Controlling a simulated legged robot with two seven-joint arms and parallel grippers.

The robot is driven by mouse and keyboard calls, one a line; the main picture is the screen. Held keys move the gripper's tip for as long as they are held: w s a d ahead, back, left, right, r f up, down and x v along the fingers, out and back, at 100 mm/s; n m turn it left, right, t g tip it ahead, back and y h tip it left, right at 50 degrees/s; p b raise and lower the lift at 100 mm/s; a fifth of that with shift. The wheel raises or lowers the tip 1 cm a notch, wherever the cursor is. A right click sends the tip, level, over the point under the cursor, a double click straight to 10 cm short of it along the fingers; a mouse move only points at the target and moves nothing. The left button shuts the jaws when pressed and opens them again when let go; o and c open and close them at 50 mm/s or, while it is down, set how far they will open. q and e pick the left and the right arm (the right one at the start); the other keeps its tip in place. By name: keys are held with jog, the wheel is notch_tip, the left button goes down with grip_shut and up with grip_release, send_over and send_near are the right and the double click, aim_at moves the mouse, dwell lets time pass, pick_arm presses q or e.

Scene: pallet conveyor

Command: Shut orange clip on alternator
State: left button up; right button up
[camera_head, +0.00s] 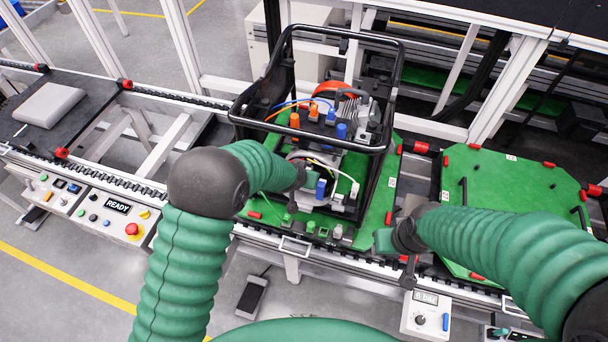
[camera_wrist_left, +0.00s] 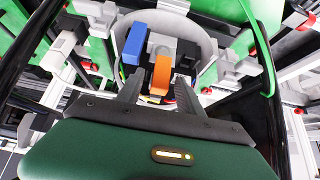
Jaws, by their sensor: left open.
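The orange clip (camera_wrist_left: 161,75) shows in the left wrist view, on a grey and black block at the front of a round grey housing (camera_wrist_left: 190,38), which looks like the alternator. My left gripper (camera_wrist_left: 160,82) is open, its two dark fingers on either side of the clip. I cannot tell whether they touch it. In the head view my left gripper (camera_head: 298,178) reaches into the black frame at the alternator, and its hand hides the clip. My right gripper (camera_head: 408,245) hangs low at the front right of the green pallet; its fingers are not clear.
The black tube frame (camera_head: 392,100) surrounds the machine on the green pallet (camera_head: 262,208). A blue connector (camera_wrist_left: 134,46) sits just left of the clip. Coloured wires run nearby. An empty green pallet (camera_head: 510,190) lies to the right, and a control panel (camera_head: 112,218) is at left.

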pick_arm(q)
jog(key=shift+s+r, duration=0.1)
jog(key=v, duration=1.6)
jog(key=shift+r+b, duration=0.2)
jog(key=shift+b, duration=0.2)
jog(key=s+a+f+n+g+y+b, duration=0.2)
jog(key=s+a+f+b, duration=0.8)
jog(key=s+a+f, duration=0.5)
jog(key=s+a+n+g, duration=0.1)
jog(key=s+a+g, duration=0.1)
jog(key=shift+s+a+f+n, duration=0.15)
jog(key=shift+s+f+n, duration=0.05)
jog(key=shift+s+n, duration=0.1)
